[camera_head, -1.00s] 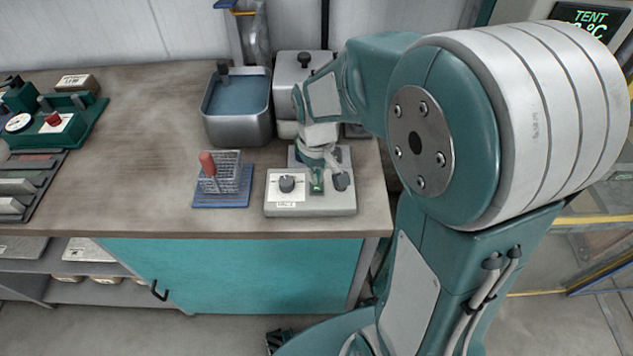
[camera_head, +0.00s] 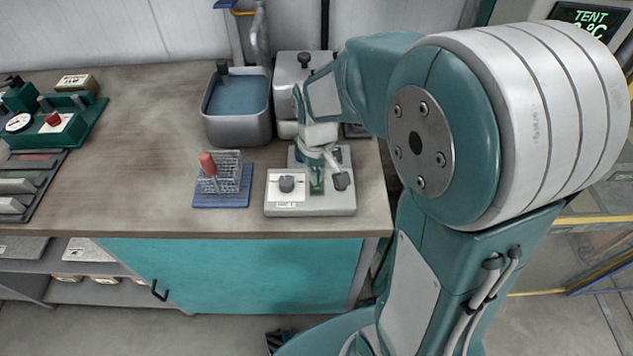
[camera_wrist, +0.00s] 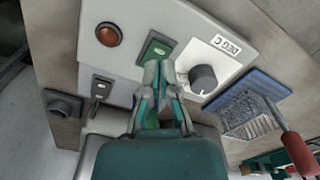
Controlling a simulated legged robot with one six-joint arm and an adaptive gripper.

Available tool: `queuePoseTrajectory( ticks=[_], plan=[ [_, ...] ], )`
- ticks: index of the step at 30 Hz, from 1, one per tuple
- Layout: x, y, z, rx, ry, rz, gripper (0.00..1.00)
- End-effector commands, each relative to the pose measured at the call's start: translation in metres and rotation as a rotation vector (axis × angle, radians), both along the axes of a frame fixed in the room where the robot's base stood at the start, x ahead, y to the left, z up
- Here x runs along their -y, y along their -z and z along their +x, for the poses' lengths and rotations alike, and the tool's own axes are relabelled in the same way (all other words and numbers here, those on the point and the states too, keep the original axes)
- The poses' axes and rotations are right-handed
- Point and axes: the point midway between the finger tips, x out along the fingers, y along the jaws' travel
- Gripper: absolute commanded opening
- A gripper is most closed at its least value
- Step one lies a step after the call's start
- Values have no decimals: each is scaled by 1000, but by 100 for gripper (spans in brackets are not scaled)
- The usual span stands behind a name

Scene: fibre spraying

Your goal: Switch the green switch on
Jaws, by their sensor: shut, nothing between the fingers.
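The green switch (camera_wrist: 156,47) sits on the face of a pale control box (camera_head: 310,206), between a round orange-red lamp (camera_wrist: 109,35) and a dark knob (camera_wrist: 203,79). In the wrist view my gripper (camera_wrist: 159,66) is shut with nothing between its fingers. Its fingertips overlap the lower edge of the green switch; I cannot tell whether they touch it. In the head view my gripper (camera_head: 316,186) points down over the box, right of the knob, and partly hides the switch.
A wire rack with a red-handled tool (camera_head: 208,164) stands on a blue base left of the box. A grey tub (camera_head: 239,127) stands behind. The table's left middle (camera_head: 120,165) is clear.

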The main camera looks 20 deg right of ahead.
Motion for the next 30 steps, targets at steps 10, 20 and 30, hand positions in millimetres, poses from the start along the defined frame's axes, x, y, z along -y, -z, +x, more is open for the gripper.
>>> queuePoseTrajectory(
  ticks=[10, 20, 30],
  plan=[
    [0, 4, 0, -1, 0, 0, 0],
    [0, 8, 0, -1, 0, 0, 0],
    [0, 12, 0, 0, 0, 0, 0]
  ],
)
